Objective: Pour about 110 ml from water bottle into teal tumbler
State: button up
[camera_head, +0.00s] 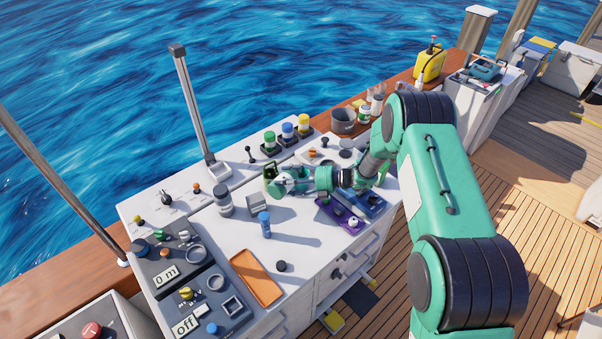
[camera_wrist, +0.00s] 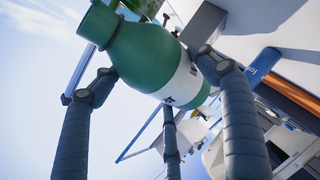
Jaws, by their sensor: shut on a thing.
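My gripper (camera_head: 284,182) is above the white counter, left of the arm's wrist. In the wrist view, its fingers (camera_wrist: 158,72) close around a green bottle (camera_wrist: 140,52) with a white label band, probably the water bottle. The bottle's narrow neck points to the upper left of that view. In the head view only a small green part of the bottle (camera_head: 269,171) shows beside the fingers, so its tilt is hard to tell. I cannot pick out a teal tumbler for certain in either view, and I see no stream of water.
A blue cylinder (camera_head: 265,225), a grey jar (camera_head: 223,203) and a grey box (camera_head: 258,203) stand near the gripper. An orange tray (camera_head: 257,279) lies in front; a purple tray (camera_head: 339,215) is at right. Several capped jars line the back.

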aim_at(290, 189)
jog(key=shift+s+n+b, duration=0.1)
jog(key=shift+n+b, duration=0.2)
jog(key=shift+b, duration=0.15)
jog(key=f+n+b, duration=0.1)
jog(key=b, duration=0.1)
jog(key=f+h+b, duration=0.1)
jog(key=b, duration=0.1)
jog(key=shift+s+a+f+n+t, duration=0.2)
jog(key=shift+s+f+n+t, duration=0.1)
jog(key=shift+s+n+t, duration=0.1)
jog(key=shift+s+a+f+h+b, duration=0.1)
jog(key=shift+s+f+h+b, duration=0.15)
jog(key=shift+b, duration=0.2)
jog(key=shift+r+n, duration=0.1)
jog(key=shift+n, duration=0.2)
jog(key=shift+w, duration=0.1)
jog(key=shift+f+t+h+b, duration=0.2)
jog(key=shift+t+h+b, duration=0.1)
jog(key=shift+b, duration=0.15)
jog(key=shift+f, duration=0.1)
